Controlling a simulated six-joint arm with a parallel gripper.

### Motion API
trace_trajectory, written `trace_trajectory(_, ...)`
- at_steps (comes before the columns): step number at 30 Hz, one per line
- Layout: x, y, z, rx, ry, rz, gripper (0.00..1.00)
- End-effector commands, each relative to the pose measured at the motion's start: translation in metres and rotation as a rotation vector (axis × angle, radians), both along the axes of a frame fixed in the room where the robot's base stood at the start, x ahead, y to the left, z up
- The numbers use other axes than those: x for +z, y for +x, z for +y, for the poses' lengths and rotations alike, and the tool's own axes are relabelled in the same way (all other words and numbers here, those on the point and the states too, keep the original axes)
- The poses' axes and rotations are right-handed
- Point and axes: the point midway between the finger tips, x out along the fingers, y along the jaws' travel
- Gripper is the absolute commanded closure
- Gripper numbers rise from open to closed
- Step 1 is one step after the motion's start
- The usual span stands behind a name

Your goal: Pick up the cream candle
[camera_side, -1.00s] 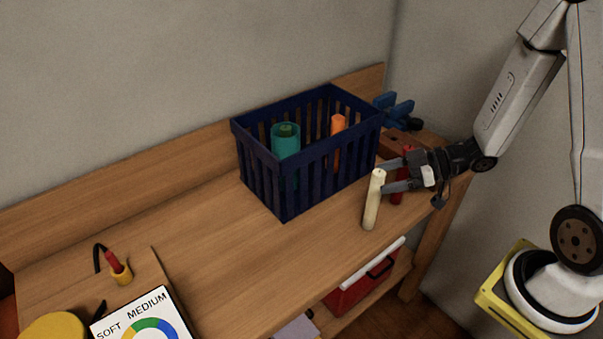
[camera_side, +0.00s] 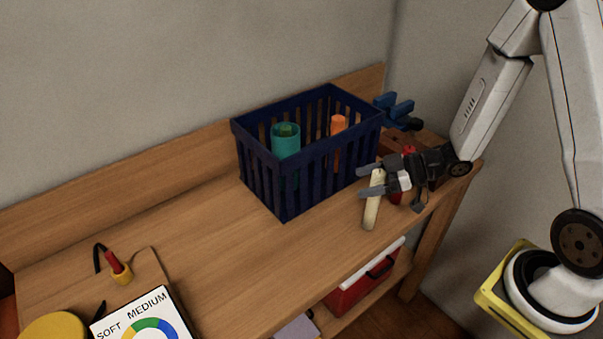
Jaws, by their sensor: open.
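The cream candle (camera_side: 371,213) stands upright, leaning slightly in the picture, on the wooden bench near its front edge, right of the basket. My gripper (camera_side: 366,182) reaches in from the right at the height of the candle's upper part. Its two fingers are open, and the candle's upper part shows between them; the near finger crosses in front of the candle. I cannot tell whether either finger touches it.
A dark blue slatted basket (camera_side: 262,155) holds a teal candle (camera_side: 286,142) and an orange candle (camera_side: 338,124). A red object (camera_side: 409,151) is partly hidden behind my gripper. A blue vise (camera_side: 394,108) is at the back right. The bench's middle (camera_side: 215,235) is clear.

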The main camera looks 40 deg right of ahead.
Motion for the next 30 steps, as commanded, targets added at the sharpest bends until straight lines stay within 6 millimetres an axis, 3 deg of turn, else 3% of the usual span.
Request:
trace_trajectory(2, 0.0000, -0.0001, -0.0001, 0.000, 0.000, 0.000, 0.20)
trace_trajectory(9, 0.0000, -0.0001, -0.0001, 0.000, 0.000, 0.000, 0.96)
trace_trajectory(10, 0.0000, -0.0001, -0.0001, 0.000, 0.000, 0.000, 1.00)
trace_trajectory(30, 0.0071, 0.0002, -0.0002, 0.001, -0.001, -0.003, 1.00)
